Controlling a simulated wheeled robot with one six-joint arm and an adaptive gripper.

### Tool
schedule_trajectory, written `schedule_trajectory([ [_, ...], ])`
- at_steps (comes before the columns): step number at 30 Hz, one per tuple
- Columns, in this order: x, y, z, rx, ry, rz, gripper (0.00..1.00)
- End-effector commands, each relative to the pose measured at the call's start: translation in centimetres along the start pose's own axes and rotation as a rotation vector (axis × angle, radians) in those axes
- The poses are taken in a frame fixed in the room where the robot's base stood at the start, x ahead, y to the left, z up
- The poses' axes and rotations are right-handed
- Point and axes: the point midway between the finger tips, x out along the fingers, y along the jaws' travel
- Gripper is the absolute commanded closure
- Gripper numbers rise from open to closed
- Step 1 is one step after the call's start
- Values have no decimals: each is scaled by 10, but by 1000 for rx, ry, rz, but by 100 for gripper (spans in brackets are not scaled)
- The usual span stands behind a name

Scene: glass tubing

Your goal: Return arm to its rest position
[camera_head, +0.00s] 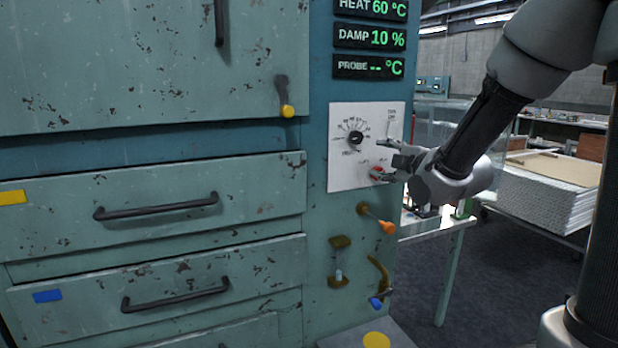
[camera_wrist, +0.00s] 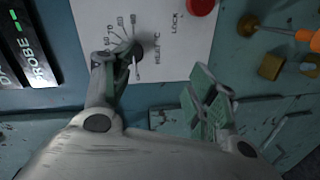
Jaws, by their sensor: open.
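My gripper (camera_head: 385,161) is open and empty in front of the white control panel (camera_head: 341,176) on the teal cabinet. Its fingers also show in the wrist view (camera_wrist: 160,88), spread apart with the panel behind. A black dial knob (camera_head: 355,137) sits on the panel, just left of the fingers. In the wrist view one finger partly covers the knob. A red button (camera_head: 377,170) is close by the lower finger in the head view; in the wrist view the button (camera_wrist: 201,5) lies at the top edge. I cannot tell whether any finger touches the panel.
Displays above read HEAT 60 °C (camera_head: 370,9), DAMP 10 % and PROBE --. An orange-handled lever (camera_head: 387,227) and a blue-tipped valve (camera_head: 376,302) stick out below the panel. Drawers with dark handles (camera_head: 155,207) are at left. A stack of white sheets (camera_head: 540,195) stands at right.

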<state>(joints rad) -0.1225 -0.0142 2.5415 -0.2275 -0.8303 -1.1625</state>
Motion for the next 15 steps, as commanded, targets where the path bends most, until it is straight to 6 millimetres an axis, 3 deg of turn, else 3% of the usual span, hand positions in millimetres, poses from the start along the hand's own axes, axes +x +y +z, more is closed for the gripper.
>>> schedule_trajectory([
  [3, -11, -60, 30, 247, -156, -236, 42],
  [6, -47, -100, 51, 491, -359, -416, 42],
  [10, -120, -127, 66, 791, -659, -562, 42],
  [15, -232, -131, 59, 1125, -1032, -632, 42],
])
